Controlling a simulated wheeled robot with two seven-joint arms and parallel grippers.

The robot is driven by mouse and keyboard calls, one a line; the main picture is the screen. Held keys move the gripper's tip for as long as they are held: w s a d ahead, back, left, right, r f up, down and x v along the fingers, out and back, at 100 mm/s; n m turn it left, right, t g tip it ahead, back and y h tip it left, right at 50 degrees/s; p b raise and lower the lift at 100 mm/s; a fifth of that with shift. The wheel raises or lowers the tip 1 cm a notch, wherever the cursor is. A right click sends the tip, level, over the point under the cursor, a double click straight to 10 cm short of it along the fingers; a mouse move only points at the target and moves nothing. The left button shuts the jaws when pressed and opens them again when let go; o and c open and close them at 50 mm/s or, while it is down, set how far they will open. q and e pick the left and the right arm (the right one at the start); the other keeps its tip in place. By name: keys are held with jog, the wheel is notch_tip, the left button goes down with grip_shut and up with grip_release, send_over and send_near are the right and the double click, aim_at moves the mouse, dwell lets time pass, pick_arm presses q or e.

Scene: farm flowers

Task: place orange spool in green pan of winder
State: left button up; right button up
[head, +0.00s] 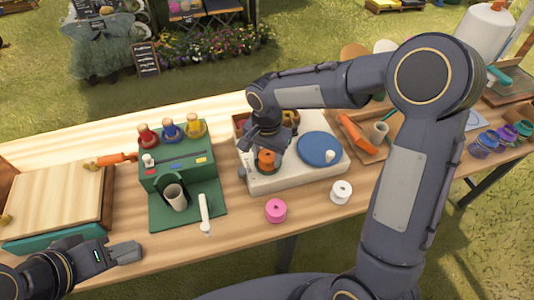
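The winder (318,178) has a pale base with a large blue disc (318,148) on its right side. The orange spool (266,159) is upright at the base's left part. A thin dark green edge shows around the spool's foot, perhaps the green pan; whether the spool rests in it or hangs just above I cannot tell. My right gripper (265,147) points down directly at the spool, its fingers at the spool's top; their grip is unclear. My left gripper (136,252) is low at the left, over the table's front edge, away from the winder, with no object visible in it.
A pink spool (275,211) and a white spool (341,192) stand in front of the winder. Left of it is a green stand (178,172) with red, blue and yellow spools. My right arm crosses above.

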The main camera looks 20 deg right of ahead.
aim_at(267, 156)
jog(key=o, duration=0.4)
jog(key=shift+c, duration=0.2)
notch_tip(267, 156, up, 12)
jog(key=s+d+r+n+t+y, duration=0.25)
jog(key=s+d, duration=0.45)
jog(key=s, duration=0.4)
jog(key=s+f+n+t+y, duration=0.1)
jog(key=s+f+n+t, duration=0.2)
jog(key=s, duration=0.7)
jog(key=shift+s+d+f+n, duration=0.35)
jog(key=shift+d+f+n, duration=0.15)
jog(key=shift+n, duration=0.25)
